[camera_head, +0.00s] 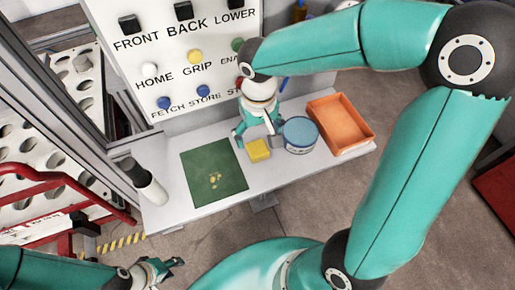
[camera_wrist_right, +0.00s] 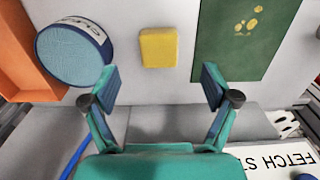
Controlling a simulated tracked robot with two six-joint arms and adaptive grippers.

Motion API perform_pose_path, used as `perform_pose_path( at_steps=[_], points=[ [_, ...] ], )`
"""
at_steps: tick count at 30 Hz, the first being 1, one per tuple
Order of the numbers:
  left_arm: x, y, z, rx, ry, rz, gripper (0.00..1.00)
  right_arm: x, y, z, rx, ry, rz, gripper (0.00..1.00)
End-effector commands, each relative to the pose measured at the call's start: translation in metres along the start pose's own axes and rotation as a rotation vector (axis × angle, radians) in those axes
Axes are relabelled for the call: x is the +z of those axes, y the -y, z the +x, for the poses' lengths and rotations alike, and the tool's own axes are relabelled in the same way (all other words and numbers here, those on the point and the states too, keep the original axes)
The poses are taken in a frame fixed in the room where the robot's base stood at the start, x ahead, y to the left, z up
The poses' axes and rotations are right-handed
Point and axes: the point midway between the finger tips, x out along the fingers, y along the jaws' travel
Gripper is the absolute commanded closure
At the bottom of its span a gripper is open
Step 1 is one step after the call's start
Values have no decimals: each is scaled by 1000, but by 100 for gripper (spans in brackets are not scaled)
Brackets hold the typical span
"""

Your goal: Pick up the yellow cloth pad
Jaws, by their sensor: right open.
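The yellow cloth pad (camera_head: 258,150) lies flat on the light grey shelf, between a green mat and a round blue-topped tub. In the right wrist view the pad (camera_wrist_right: 158,47) lies ahead of the fingers, between their lines and apart from both. My right gripper (camera_head: 257,138) is above the shelf close to the pad, its fingers spread wide and empty. It also shows open in the right wrist view (camera_wrist_right: 158,90). My left gripper (camera_head: 160,270) is low at the left, off the shelf and far from the pad; its finger opening is unclear.
The green mat (camera_head: 205,185) with small yellow pieces lies left of the pad. The blue-topped tub (camera_head: 300,133) and an orange tray (camera_head: 338,140) stand to the right. A labelled button panel (camera_head: 180,50) rises behind. A white cylinder (camera_head: 152,188) stands at the shelf's left end.

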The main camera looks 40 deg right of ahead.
Motion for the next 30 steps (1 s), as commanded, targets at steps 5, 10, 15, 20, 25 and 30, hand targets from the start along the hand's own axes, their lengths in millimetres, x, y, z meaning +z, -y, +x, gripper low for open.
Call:
perform_pose_path(
  at_steps=[5, 10, 15, 20, 25, 30],
  points=[
    [0, 0, 1, 0, 0, 0, 60, 0, -1, 23, 1, 1, 1, 14],
    [0, 0, 0, 0, 0, 0, 60, 0, -1, 31, 0, 0, 2, 14],
    [0, -2, -4, 0, 0, 0, 60, 1, -2, 53, 1, 6, 2, 14],
    [0, -2, -4, 0, -1, 0, 60, 1, -2, 74, 0, 2, 2, 14],
    [0, -2, -4, 0, 0, 0, 60, 0, -2, 79, -1, 0, 3, 14],
    [0, -2, -4, 0, 0, 0, 60, 0, -2, 79, -1, -1, 3, 19]
  ],
)
